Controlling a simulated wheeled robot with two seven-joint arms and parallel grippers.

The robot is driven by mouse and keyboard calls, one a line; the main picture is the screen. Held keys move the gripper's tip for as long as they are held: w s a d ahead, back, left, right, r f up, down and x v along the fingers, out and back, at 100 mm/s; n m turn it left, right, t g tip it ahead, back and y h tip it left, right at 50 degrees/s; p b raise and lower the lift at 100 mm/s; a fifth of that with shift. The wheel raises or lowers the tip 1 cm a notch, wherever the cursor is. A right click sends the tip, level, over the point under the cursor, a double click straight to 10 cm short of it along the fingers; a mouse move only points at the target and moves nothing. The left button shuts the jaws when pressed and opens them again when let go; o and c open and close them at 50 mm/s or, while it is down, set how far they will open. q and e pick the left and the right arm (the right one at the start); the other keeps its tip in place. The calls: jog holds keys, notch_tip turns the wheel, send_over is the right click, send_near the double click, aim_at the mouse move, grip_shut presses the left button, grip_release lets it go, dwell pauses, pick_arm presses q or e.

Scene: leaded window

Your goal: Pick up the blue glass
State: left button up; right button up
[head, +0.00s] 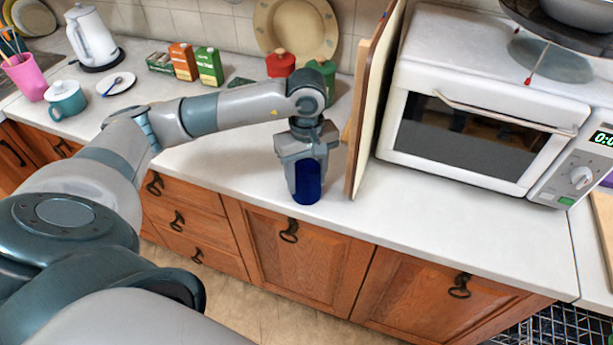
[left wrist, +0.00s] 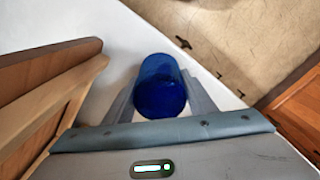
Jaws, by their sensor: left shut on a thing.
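The blue glass (head: 308,184) is a dark blue cylinder near the front edge of the white counter, just left of an upright wooden board. My left gripper (head: 304,178) comes down on it from above, with its fingers on both sides of the glass. In the left wrist view the blue glass (left wrist: 160,86) sits between the two grey fingers of my left gripper (left wrist: 162,98), which are shut on it. It looks upright; I cannot tell whether its base touches the counter. My right gripper is not in view.
The wooden board (head: 368,100) stands close to the right of the gripper, with a white microwave (head: 470,110) beyond it. Red (head: 280,63) and green (head: 322,72) canisters stand behind my forearm. The counter's front edge (head: 250,190) is close. Bare counter lies left of the glass.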

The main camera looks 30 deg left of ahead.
pick_arm(q)
jog(key=shift+r+b, duration=0.35)
jog(key=shift+r, duration=0.45)
notch_tip(320, 180, up, 10)
jog(key=b, duration=0.2)
jog(key=shift+w+f+b, duration=0.1)
jog(key=shift+f+b, duration=0.1)
jog(key=shift+b, duration=0.2)
notch_tip(320, 180, up, 17)
jog(key=shift+b, duration=0.35)
jog(key=shift+s+f, duration=0.15)
jog(key=shift+s, duration=0.05)
